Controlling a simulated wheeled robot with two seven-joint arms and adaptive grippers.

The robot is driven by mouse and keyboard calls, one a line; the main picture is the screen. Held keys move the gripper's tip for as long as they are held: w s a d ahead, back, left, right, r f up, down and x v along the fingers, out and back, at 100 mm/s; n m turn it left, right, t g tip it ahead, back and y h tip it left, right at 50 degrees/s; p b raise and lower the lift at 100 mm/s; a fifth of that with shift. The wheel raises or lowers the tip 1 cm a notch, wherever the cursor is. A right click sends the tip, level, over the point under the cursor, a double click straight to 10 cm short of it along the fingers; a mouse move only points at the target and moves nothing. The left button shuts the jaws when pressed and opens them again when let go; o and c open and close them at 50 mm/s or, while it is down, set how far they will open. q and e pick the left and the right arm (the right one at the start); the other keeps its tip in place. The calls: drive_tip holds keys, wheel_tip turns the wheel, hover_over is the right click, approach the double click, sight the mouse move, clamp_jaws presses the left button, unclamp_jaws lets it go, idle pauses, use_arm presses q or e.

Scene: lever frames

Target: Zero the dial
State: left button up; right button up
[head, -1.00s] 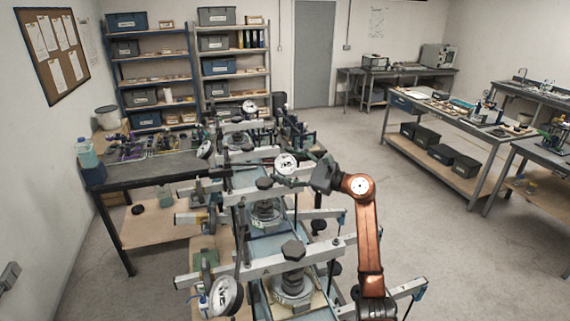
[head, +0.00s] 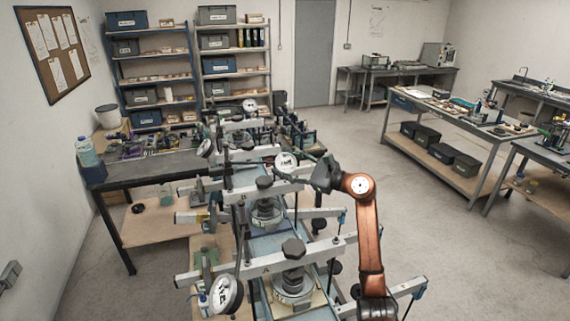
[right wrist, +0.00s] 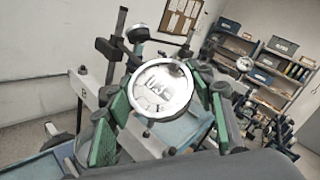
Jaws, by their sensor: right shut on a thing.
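A round dial gauge (right wrist: 160,92) with a silver rim and a pale face fills the middle of the right wrist view. Large dark marks show on its face, but I cannot read them or the pointer surely. It also shows in the head view (head: 285,161), on a lever frame at mid-row. My right gripper (head: 303,171) reaches it from the right. In the right wrist view its green-padded fingers stand on both sides of the rim, shut on the dial. My left gripper is not in view.
Several lever frames with grey beams (head: 262,262) and round weights stand in a row. Another dial (head: 226,294) sits at the near left frame. A dark workbench (head: 140,172) stands to the left. Open floor (head: 430,235) lies to the right.

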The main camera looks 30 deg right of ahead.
drive_tip(key=shift+d+f+m+t+h+b, duration=0.1)
drive_tip(key=shift+f+m+t+h+b, duration=0.05)
drive_tip(key=shift+m+t+h+b, duration=0.55)
drive_tip(key=shift+r+m+t+h+p, duration=0.2)
drive_tip(key=shift+m+t+h+p, duration=0.35)
drive_tip(key=shift+m, duration=0.45)
drive_tip(key=m+h+p, duration=0.2)
drive_tip(key=m+t+h+p, duration=0.1)
drive_tip(key=m+h+p, duration=0.1)
drive_tip(key=p, duration=0.1)
drive_tip(key=shift+r+t, duration=0.2)
drive_tip(key=shift+t, duration=0.05)
drive_tip(key=shift+f+m+h+p, duration=0.15)
drive_tip(key=shift+m+h+p, duration=0.2)
drive_tip(key=shift+m+p, duration=0.5)
drive_tip(key=o, duration=1.2)
